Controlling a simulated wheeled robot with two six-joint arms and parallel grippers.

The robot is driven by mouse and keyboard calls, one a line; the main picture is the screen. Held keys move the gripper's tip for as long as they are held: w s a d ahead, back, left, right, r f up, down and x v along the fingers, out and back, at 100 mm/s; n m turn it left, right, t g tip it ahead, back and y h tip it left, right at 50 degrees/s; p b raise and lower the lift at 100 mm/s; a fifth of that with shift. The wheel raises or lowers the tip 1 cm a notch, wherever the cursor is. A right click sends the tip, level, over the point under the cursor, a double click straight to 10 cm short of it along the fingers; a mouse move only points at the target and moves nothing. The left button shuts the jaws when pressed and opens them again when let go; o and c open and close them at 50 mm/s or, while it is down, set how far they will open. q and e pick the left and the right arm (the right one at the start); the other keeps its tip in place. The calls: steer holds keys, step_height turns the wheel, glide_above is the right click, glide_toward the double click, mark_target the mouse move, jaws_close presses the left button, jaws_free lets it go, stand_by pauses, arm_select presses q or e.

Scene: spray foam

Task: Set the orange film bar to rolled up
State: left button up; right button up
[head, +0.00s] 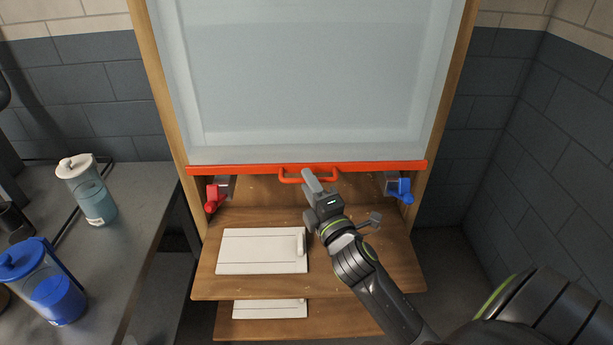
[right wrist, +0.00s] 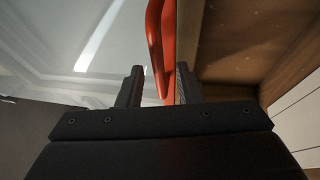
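The orange film bar (head: 235,169) runs level across the front of the wooden cabinet, along the bottom edge of a translucent film (head: 310,80). Its loop handle (head: 290,179) sticks out at the middle. My right gripper (head: 312,180) is at this handle and hides part of it. In the right wrist view my right gripper (right wrist: 160,88) is open, and the orange handle (right wrist: 157,45) reaches down between its two fingers. I cannot tell whether either finger touches it. My left gripper is not in view.
Below the bar are a red clamp (head: 213,197), a blue clamp (head: 400,188) and wooden shelves (head: 210,280) with white panels (head: 260,262). A grey counter (head: 140,215) at left bears a white-lidded jug (head: 95,203) and a blue-lidded jug (head: 55,298). Grey block walls stand behind.

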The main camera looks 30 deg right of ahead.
steer(key=shift+x, duration=1)
jaws_close()
